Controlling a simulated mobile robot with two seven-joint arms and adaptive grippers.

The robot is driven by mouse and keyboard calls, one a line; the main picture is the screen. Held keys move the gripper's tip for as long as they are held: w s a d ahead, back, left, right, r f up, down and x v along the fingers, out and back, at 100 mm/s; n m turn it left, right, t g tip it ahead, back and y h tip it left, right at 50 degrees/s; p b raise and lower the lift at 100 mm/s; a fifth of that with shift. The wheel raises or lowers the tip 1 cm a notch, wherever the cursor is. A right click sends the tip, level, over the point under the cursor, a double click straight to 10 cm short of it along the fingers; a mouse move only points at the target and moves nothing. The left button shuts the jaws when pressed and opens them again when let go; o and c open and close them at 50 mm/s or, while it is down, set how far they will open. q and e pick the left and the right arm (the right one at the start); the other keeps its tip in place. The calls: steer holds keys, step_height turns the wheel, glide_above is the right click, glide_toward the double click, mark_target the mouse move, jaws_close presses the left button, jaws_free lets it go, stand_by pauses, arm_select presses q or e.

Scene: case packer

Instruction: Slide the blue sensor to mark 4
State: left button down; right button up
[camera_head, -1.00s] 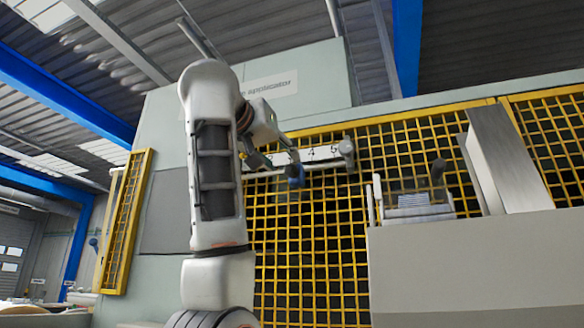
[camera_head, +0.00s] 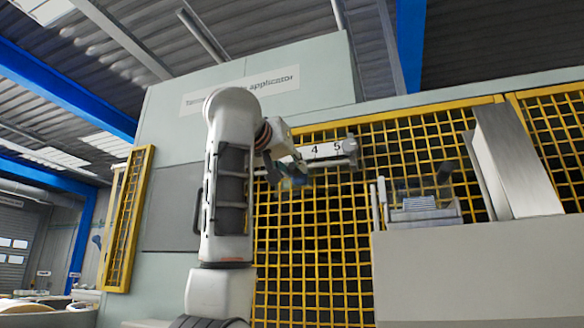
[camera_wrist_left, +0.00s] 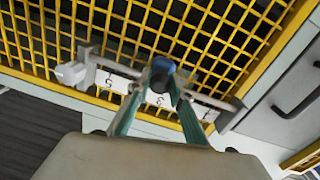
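The blue sensor (camera_wrist_left: 163,67) is a small dark blue, rounded piece on a pale rail (camera_head: 325,152) with a numbered scale. In the left wrist view the scale appears upside down, with 5 to the left of the sensor and 3 just below it. Mark 4 (camera_head: 314,152) shows in the head view, right of my gripper; in the wrist view a finger covers that stretch. My left gripper (camera_wrist_left: 163,82) has its teal fingers converged on the sensor, one on each side. In the head view the left gripper (camera_head: 291,182) largely hides the sensor. My right gripper is not in view.
The rail runs in front of a yellow mesh guard (camera_head: 310,240) and ends in a grey block (camera_head: 350,146) past mark 5. A slanted metal plate (camera_head: 513,160) and a grey cabinet (camera_head: 470,275) stand to the right. Space below the rail is clear.

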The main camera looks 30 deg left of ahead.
mark_target(309, 165)
arm_select(q)
steer(key=d, duration=0.1)
steer(key=w+d, duration=0.1)
steer(key=d, duration=0.1)
steer(key=shift+d, duration=0.3)
steer(key=c, duration=1.8)
jaws_free()
steer(key=shift+s+a, duration=0.1)
steer(key=shift+a, duration=0.05)
steer(key=s, duration=0.4)
steer(key=s+d, duration=0.1)
steer(key=s, duration=0.3)
steer(key=s+d, duration=0.1)
steer(key=s, duration=0.2)
steer(key=shift+s+d, duration=0.2)
steer(key=shift+s, duration=0.2)
